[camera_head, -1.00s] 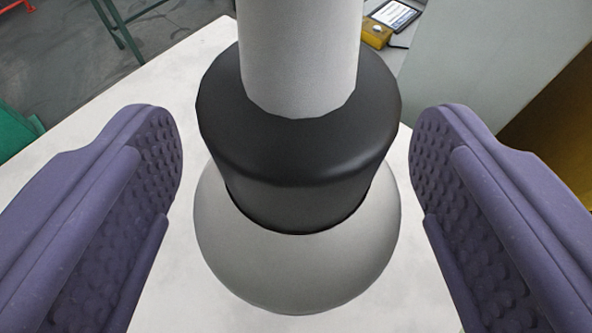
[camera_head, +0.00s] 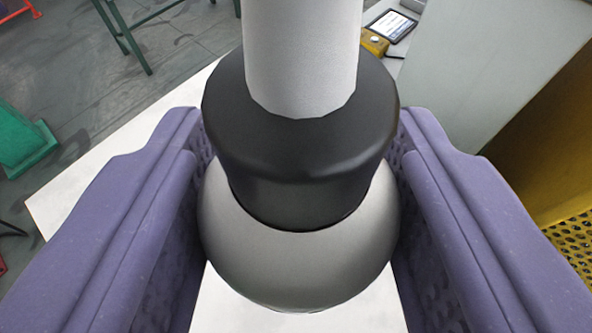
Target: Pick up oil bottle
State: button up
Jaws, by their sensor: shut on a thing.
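The oil bottle (camera_head: 300,262) fills the middle of the view. It has a rounded grey body, a black collar (camera_head: 300,165) and a pale grey spout (camera_head: 302,55) that runs out of the top edge. My gripper (camera_head: 302,215) has its two purple padded fingers against the left and right sides of the bottle. It is shut on the bottle. The lower part of the bottle is hidden below its rounded shoulder.
A white tabletop (camera_head: 85,190) lies beneath the bottle. A tablet (camera_head: 391,24) and a small yellow device (camera_head: 374,43) are at the upper right. A yellow perforated structure (camera_head: 570,235) is at the right. A green object (camera_head: 22,140) stands on the grey floor at the left.

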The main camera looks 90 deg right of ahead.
jog(key=s+a+r, duration=0.1)
jog(key=s+a, duration=0.8)
jog(key=a, duration=0.3)
jog(key=shift+a+b, duration=0.3)
jog(key=shift+b, duration=0.15)
